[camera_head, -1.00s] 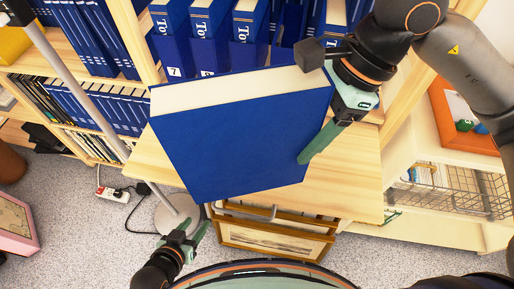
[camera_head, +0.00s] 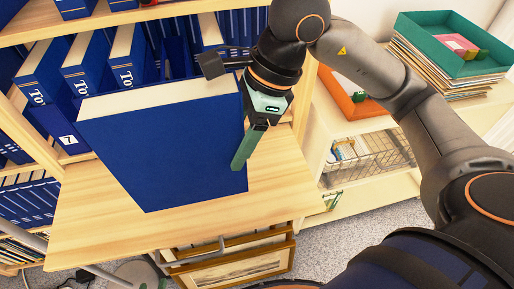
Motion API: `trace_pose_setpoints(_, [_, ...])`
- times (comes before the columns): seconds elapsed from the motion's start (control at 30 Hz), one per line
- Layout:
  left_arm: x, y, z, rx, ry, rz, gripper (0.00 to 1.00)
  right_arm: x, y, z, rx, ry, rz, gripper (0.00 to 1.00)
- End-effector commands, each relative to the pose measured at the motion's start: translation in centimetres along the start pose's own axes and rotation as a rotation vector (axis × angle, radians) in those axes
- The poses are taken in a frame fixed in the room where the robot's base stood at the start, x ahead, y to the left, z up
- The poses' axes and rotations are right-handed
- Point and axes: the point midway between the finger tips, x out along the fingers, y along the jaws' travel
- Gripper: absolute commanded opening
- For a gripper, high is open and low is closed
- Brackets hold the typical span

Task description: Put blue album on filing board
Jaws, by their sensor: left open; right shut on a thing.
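The blue album (camera_head: 165,150) is large, with a cream page edge facing up and its blue cover toward me. My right gripper (camera_head: 228,112) is shut on its upper right corner, with the green finger lying against the cover. The pale wooden filing board (camera_head: 275,190) juts out from the shelves below and behind the album. The album covers the middle of the board, and I cannot tell whether it touches it. My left gripper is out of view.
Blue albums (camera_head: 92,62) stand on the shelf behind the board. To the right are a wire basket (camera_head: 375,155), an orange frame (camera_head: 350,100) and a green tray (camera_head: 455,45) on papers. Framed prints (camera_head: 240,262) stand below the board, whose right part is bare.

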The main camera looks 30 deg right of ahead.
Motion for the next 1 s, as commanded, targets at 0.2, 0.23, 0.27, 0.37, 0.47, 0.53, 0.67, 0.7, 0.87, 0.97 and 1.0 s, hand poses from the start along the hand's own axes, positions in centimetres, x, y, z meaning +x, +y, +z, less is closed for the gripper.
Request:
trace_pose_setpoints(0.2, [0.5, 0.1, 0.6, 0.001, -0.009, 0.005, 0.50, 1.7, -3.1, -4.0, 0.006, -0.002, -0.001, 0.00])
trace_pose_setpoints(0.23, [0.5, 0.2, 0.7, 0.001, -0.011, 0.005, 0.50, 2.0, -3.4, -4.5, 0.004, -0.003, 0.000, 0.00])
trace_pose_setpoints(0.27, [0.6, 0.2, 0.7, 0.002, -0.011, 0.006, 0.50, 2.3, -3.7, -4.9, 0.005, -0.003, -0.001, 0.00])
trace_pose_setpoints(0.37, [0.7, 0.2, 0.6, 0.002, -0.007, 0.007, 0.50, 3.2, -4.5, -6.0, 0.002, -0.004, -0.002, 0.00])
trace_pose_setpoints(0.47, [0.7, 0.2, 0.5, 0.003, -0.002, 0.007, 0.50, 3.6, -4.9, -6.5, -0.001, -0.006, -0.003, 0.00])
trace_pose_setpoints(0.53, [0.7, 0.2, 0.4, 0.003, -0.001, 0.007, 0.50, 3.8, -5.1, -6.8, -0.003, -0.007, -0.003, 0.00])
trace_pose_setpoints(0.67, [0.8, 0.2, 0.5, 0.003, 0.000, 0.007, 0.50, 4.6, -5.7, -7.8, 0.001, -0.004, -0.003, 0.00])
trace_pose_setpoints(0.7, [0.8, 0.1, 0.5, 0.004, 0.001, 0.007, 0.50, 5.1, -5.7, -8.1, 0.000, -0.004, -0.002, 0.00])
trace_pose_setpoints(0.87, [0.8, 0.1, 0.5, 0.004, 0.002, 0.005, 0.50, 6.9, -5.7, -8.7, -0.002, -0.006, -0.001, 0.00])
trace_pose_setpoints(0.97, [0.8, 0.0, 0.6, 0.003, 0.001, 0.004, 0.50, 7.2, -5.7, -8.8, -0.003, -0.006, -0.004, 0.00])
trace_pose_setpoints(1.0, [0.7, 0.0, 0.7, 0.003, -0.001, 0.004, 0.50, 7.3, -5.7, -8.8, -0.004, -0.006, -0.005, 0.00])
